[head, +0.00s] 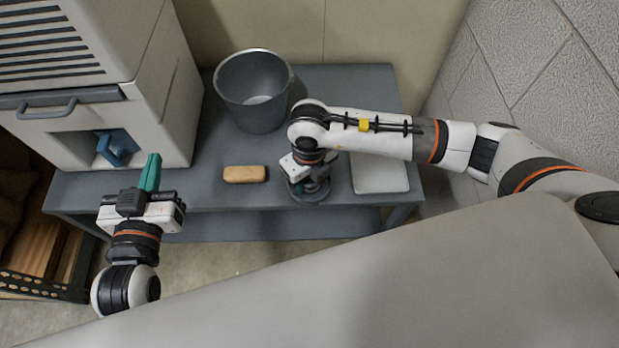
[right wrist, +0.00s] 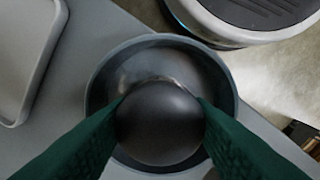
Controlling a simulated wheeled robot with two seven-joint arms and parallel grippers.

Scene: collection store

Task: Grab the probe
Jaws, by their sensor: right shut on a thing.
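The probe (right wrist: 160,125) shows in the right wrist view as a dark, smooth, rounded top inside a round grey holder (right wrist: 228,88). My right gripper (right wrist: 160,108) has its green fingers on both sides of that rounded top, shut on it. The probe's lower part is hidden. In the head view the holder (head: 305,197) stands near the front edge of the bench, under my right wrist, which hides the probe. My left gripper (head: 151,172) is off to the left, in front of the bench; its teal fingers look together and empty.
On the grey bench (head: 225,190) stand a grey bucket (head: 255,100) at the back and a tan block (head: 245,174) left of the holder. A pale tray (head: 380,175) lies to the right. A white cabinet (head: 165,90) with a blue handle (head: 118,148) stands at the left.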

